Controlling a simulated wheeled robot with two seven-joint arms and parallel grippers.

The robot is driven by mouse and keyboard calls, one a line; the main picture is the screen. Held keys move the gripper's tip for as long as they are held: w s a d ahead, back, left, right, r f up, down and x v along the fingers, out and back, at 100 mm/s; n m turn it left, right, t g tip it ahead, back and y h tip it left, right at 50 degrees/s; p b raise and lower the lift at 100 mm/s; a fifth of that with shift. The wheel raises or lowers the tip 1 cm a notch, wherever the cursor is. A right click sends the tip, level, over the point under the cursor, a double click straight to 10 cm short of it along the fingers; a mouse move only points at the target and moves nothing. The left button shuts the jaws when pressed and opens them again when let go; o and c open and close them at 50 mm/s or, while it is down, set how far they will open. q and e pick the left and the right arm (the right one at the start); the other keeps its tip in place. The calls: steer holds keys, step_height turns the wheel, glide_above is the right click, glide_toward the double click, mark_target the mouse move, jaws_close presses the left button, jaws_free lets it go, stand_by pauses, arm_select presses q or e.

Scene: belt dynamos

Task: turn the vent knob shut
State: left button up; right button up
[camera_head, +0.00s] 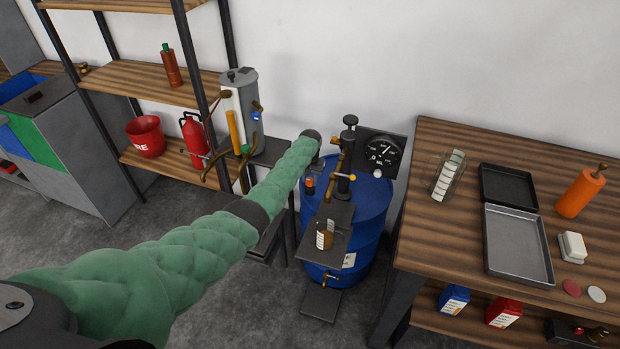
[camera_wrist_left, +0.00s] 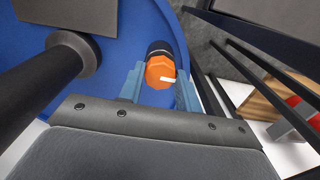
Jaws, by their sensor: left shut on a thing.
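The vent knob (camera_wrist_left: 160,72) is orange with a white mark, on a dark stem at the edge of the blue drum's top. It also shows in the head view (camera_head: 310,183), to the left of the pump. The blue drum (camera_head: 372,205) stands upright against the wall. My left gripper (camera_wrist_left: 158,88) is shut on the knob, with one blue-grey finger on each side of it. In the head view my green-sleeved left arm reaches in to the drum, and its fingers are hard to make out there. My right gripper is in neither view.
A dark pump (camera_head: 345,165) rises from the drum top, close to my left gripper. A gauge (camera_head: 382,152) is behind it. A small shelf (camera_head: 340,218) with a jar sits at the drum's front. A wooden workbench (camera_head: 440,235) stands to the right, shelving to the left.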

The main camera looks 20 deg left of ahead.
arm_select(q)
steer(key=shift+r, duration=0.1)
stand_by(0.4)
steer(key=o, duration=0.9)
steer(key=shift+o, duration=0.3)
